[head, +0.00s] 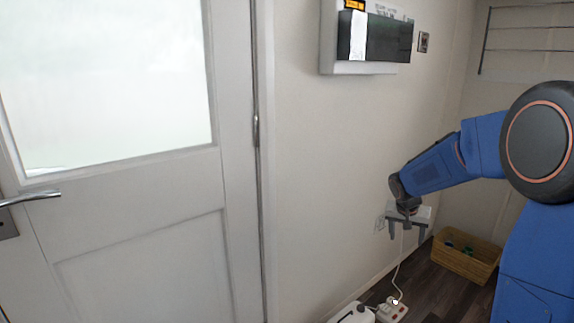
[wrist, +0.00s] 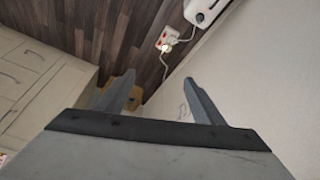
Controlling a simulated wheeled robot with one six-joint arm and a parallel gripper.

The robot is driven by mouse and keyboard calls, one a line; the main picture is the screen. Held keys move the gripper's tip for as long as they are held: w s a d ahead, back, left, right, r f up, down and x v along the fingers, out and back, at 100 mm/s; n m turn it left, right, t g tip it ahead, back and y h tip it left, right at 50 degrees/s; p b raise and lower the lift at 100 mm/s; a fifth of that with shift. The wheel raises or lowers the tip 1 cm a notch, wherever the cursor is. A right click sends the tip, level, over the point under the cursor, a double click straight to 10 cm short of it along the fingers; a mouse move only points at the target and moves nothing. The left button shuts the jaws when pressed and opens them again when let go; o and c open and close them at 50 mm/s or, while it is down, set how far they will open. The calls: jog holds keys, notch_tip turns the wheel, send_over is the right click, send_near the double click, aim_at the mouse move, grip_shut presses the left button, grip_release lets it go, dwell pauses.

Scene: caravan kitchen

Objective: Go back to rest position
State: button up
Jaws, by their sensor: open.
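My blue arm reaches in from the right in the head view. My gripper (head: 407,232) hangs pointing down close to the wall, above the floor. In the wrist view my gripper (wrist: 158,88) shows two grey fingers spread apart with nothing between them. The gripper is open and empty. It is apart from the floor and from the things on it.
A wicker basket (head: 465,258) with small items stands on the dark wood floor at the right. A white power strip (head: 392,311) with a cord lies below. A white door (head: 140,240) fills the left. A panel box (head: 375,38) hangs on the wall.

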jog(key=s+a+r+n, duration=0.1)
jog(key=s+a+r, duration=0.2)
jog(key=s+r, duration=0.5)
jog(key=s+a+n+y, duration=0.1)
jog(key=s+a, duration=0.3)
jog(key=s, duration=1.2)
jog(key=s+a+n+t+y, duration=0.1)
jog(key=s+a+n, duration=0.3)
jog(key=s, duration=1.2)
jog(key=shift+s+a+f+y, duration=0.15)
jog(key=shift+s+f+y, duration=0.3)
jog(key=shift+y, duration=0.15)
jog(key=shift+c, duration=0.4)
